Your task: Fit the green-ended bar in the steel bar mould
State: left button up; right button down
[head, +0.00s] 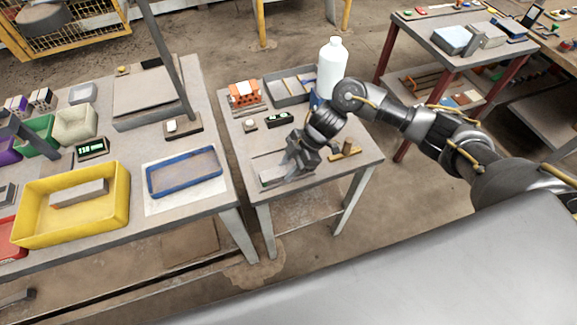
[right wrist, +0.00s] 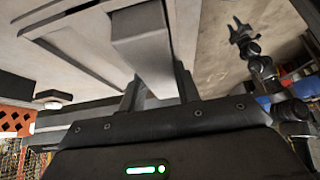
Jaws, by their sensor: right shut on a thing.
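My right gripper (head: 300,165) is low over the small middle table and shut on a grey bar. In the right wrist view the bar (right wrist: 143,48) is clamped between the two fingers, one end toward the camera; I see no green on it there. A flat grey steel piece (head: 272,178), seemingly the bar mould, lies on the table beneath and left of the gripper, partly hidden by it. Large grey recessed edges show beyond the bar in the right wrist view. I cannot tell whether bar and mould touch. My left gripper (right wrist: 243,32) appears open and empty, in the right wrist view only.
A brown wooden block (head: 346,153) with an upright peg is close right of the gripper. An orange hollow brick (head: 243,92), a grey tray (head: 288,90) and a white bottle (head: 331,68) stand behind. A yellow bin (head: 122,205) and a blue tray (head: 158,182) are on the left table.

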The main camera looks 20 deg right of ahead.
jog(key=c, duration=1)
grip_release()
jog(key=shift+f, duration=0.15)
jog(key=shift+c, duration=0.2)
jog(key=shift+o, duration=0.6)
jog(key=shift+s+f, duration=0.1)
jog(key=shift+s, duration=0.1)
jog(key=v, duration=0.7)
jog(key=b+v, duration=0.1)
jog(key=v, duration=0.3)
jog(key=shift+w, duration=0.25)
jog(key=shift+a, duration=0.1)
